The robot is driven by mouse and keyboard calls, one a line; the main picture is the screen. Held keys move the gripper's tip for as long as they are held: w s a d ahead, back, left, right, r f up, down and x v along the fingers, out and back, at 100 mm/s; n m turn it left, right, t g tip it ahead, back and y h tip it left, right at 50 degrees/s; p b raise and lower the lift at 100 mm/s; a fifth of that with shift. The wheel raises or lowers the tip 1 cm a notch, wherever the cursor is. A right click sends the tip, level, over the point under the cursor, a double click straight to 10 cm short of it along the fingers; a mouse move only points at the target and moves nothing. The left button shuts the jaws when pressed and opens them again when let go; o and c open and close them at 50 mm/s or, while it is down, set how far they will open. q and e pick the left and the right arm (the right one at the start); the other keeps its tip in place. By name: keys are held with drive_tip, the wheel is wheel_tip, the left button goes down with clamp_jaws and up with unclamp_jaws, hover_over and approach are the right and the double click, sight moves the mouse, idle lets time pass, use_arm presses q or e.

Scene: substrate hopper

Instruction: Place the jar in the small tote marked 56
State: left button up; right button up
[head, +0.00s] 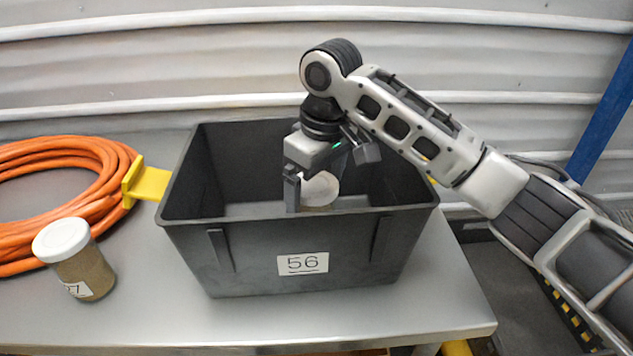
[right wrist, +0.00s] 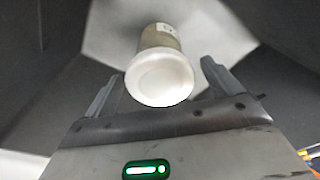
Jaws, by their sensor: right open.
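The dark grey tote (head: 190,238) marked 56 stands on the metal table in the head view. My right gripper (head: 328,178) reaches down inside it, with its fingers apart. A jar with a white lid (head: 319,190) is in the tote by these fingers; the front wall hides its lower part. In the right wrist view the jar (right wrist: 161,77) shows its lid toward the camera, between the open fingers (right wrist: 158,84), with a visible gap on each side. I cannot tell whether its base touches the tote floor. My left gripper is not in view.
A second jar (head: 76,262) with a white lid and brownish contents stands left of the tote. A coiled orange hose (head: 95,150) and a yellow piece (head: 148,183) lie behind it. The table (head: 150,320) is clear in front of the tote.

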wheel_tip(320, 180, up, 12)
drive_tip(key=s+d, duration=0.1)
idle(0.5)
